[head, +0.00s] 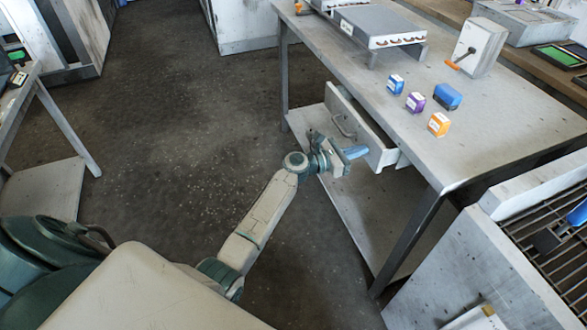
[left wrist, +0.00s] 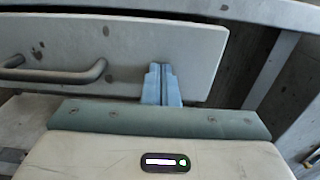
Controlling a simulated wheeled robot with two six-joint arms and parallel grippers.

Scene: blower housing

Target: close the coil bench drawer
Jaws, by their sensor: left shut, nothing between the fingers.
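The coil bench drawer (head: 362,131) is under the top of the grey bench (head: 520,125) in the head view. It stands out from the bench, with a gap showing behind its front panel. Its front panel (left wrist: 205,55) and its dark bar handle (left wrist: 60,75) show large in the left wrist view. My left gripper (head: 352,153) is shut and empty, at the panel's lower right part, to the right of the handle. Its blue fingers (left wrist: 162,84) point at the panel and look close to or touching it; I cannot tell which. My right gripper is not in view.
Small blue, purple and orange boxes (head: 438,124) stand on the bench top, near a lever box (head: 478,48) and a coil unit (head: 375,24). A lower shelf (head: 345,200) lies under the drawer. A grey cabinet with a grille (head: 490,260) stands at the right.

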